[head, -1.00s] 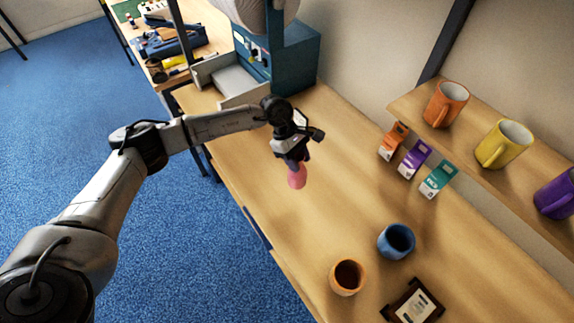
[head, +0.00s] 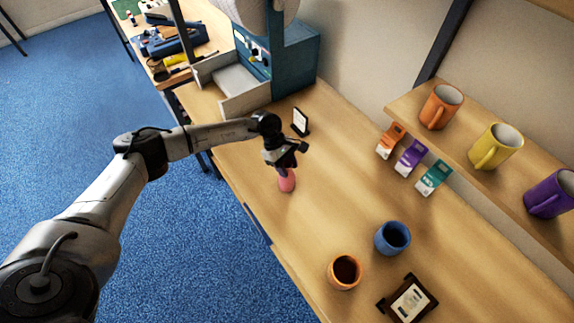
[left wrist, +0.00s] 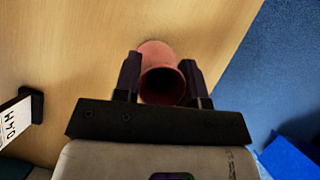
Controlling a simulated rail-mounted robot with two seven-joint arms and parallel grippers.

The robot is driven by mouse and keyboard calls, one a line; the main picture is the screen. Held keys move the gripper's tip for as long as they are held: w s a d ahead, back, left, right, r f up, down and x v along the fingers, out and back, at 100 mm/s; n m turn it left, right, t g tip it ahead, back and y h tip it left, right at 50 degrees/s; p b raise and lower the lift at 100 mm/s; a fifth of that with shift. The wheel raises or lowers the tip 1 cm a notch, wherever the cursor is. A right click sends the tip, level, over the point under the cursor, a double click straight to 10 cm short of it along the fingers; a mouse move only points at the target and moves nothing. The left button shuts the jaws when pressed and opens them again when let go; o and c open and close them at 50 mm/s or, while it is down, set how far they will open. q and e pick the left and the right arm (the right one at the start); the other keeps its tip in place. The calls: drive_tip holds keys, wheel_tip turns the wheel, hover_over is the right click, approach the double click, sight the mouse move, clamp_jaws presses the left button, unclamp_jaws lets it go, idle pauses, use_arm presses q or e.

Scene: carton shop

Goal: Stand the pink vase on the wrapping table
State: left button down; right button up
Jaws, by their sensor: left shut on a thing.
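The pink vase (head: 287,183) is at the wooden wrapping table (head: 330,170), near its left edge in the head view. My left gripper (head: 283,166) is above it, with its fingers shut on the vase's upper part. In the left wrist view the vase (left wrist: 160,75) stands between the two fingers (left wrist: 163,82), its dark round mouth facing the camera. The vase looks upright. I cannot tell whether its base touches the table. My right gripper is not in view.
A small framed card (head: 300,121) stands behind the gripper. A blue cup (head: 393,237), an orange cup (head: 345,271) and a dark frame (head: 408,300) are nearer. Small boxes (head: 410,157) and mugs (head: 496,145) are at the right. A teal machine (head: 290,60) stands at the back.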

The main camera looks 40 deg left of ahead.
use_arm(q)
drive_tip(key=shift+f, duration=0.1)
drive_tip(key=c, duration=0.7)
unclamp_jaws()
